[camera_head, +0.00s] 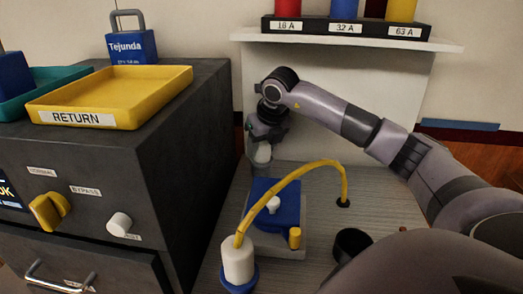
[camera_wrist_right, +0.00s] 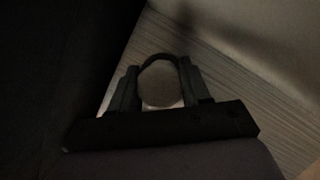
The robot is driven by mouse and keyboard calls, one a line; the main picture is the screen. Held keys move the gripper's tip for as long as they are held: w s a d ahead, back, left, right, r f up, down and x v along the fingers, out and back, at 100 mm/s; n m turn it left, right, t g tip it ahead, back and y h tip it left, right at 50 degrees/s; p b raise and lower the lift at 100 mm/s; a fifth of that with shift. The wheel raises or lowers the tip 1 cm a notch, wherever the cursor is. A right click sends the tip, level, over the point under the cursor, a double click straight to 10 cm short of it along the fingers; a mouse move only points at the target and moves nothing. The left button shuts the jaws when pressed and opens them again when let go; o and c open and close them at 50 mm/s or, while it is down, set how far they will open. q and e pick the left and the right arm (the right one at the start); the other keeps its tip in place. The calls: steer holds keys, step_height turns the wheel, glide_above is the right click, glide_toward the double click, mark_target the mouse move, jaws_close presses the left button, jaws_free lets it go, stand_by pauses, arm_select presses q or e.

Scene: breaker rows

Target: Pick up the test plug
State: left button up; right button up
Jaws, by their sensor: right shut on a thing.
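A white plug-like cylinder (camera_head: 238,262) with a blue base stands at the front of the grey surface. A yellow cable (camera_head: 300,172) arches from its top to a dark socket on the surface; this looks like the test plug. My right gripper (camera_head: 263,140) is well behind it, near the back wall, pointing down. It is shut on a pale round thing (camera_head: 262,154), partly hidden by the fingers. In the right wrist view the pale round thing (camera_wrist_right: 160,84) sits between the two dark fingers. I cannot tell exactly what it is. My left gripper is not in view.
A blue-topped box (camera_head: 274,204) with a white knob and yellow post stands beside the cable. At left is a dark cabinet (camera_head: 200,140) with a yellow RETURN tray (camera_head: 160,88) and a blue padlock (camera_head: 131,47). A shelf (camera_head: 350,39) with labelled coloured cylinders is above.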

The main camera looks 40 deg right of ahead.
step_height(320, 180, up, 3)
steer(key=shift+f, duration=0.2)
steer(key=s+d+b, duration=0.3)
steer(key=s+d, duration=0.1)
steer(key=s, duration=0.3)
steer(key=s+d+b, duration=0.3)
steer(key=s+d, duration=0.1)
steer(key=s, duration=0.3)
arm_select(q)
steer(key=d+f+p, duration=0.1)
steer(key=p, duration=0.1)
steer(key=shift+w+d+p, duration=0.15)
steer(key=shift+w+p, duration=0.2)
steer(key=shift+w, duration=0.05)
arm_select(e)
steer(key=v, duration=0.5)
steer(key=shift+s+d, duration=0.1)
steer(key=shift+d, duration=0.25)
